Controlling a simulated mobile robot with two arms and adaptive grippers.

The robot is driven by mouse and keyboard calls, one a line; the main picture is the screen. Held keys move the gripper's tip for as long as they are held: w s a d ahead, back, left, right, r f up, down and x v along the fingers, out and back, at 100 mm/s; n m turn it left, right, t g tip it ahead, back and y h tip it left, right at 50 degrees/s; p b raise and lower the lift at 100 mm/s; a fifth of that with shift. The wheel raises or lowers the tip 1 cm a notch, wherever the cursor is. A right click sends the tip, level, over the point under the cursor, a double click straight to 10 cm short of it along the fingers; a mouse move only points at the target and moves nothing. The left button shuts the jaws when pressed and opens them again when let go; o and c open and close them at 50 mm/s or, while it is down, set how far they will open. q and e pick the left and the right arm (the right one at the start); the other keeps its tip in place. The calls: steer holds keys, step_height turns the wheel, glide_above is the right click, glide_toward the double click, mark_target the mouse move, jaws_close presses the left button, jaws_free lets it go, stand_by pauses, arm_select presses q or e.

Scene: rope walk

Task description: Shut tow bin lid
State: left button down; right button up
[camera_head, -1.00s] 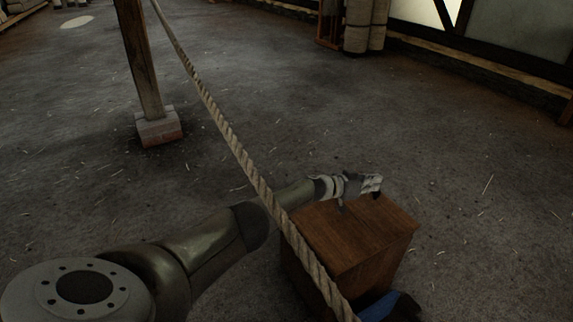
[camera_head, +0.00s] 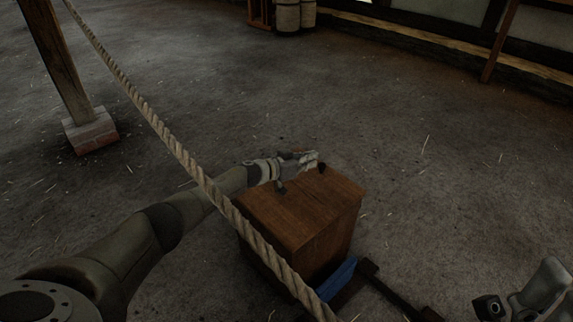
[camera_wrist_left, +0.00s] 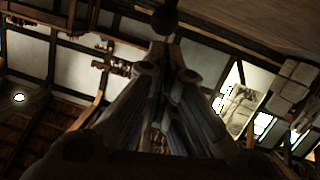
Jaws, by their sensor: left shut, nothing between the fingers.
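The tow bin seems to be the brown wooden box (camera_head: 310,243) low in the middle of the head view. Its top, the lid (camera_head: 295,212), looks flat and down; I cannot tell if it is fully seated. My left gripper (camera_head: 314,159) is shut and empty at the lid's far edge, beside a small dark knob (camera_head: 322,168). Contact is unclear. In the left wrist view its closed fingers (camera_wrist_left: 165,55) point at a dark round knob (camera_wrist_left: 165,18), with a wooden panel (camera_wrist_left: 270,20) at upper right. My right gripper (camera_head: 535,290) shows partly at lower right; its fingers are unclear.
A thick taut rope (camera_head: 165,135) runs diagonally across, passing in front of my left arm and the box. Pale rolls (camera_head: 290,15) stand at the back.

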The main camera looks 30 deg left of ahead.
arm_select(q)
steer(key=shift+v, duration=4.5)
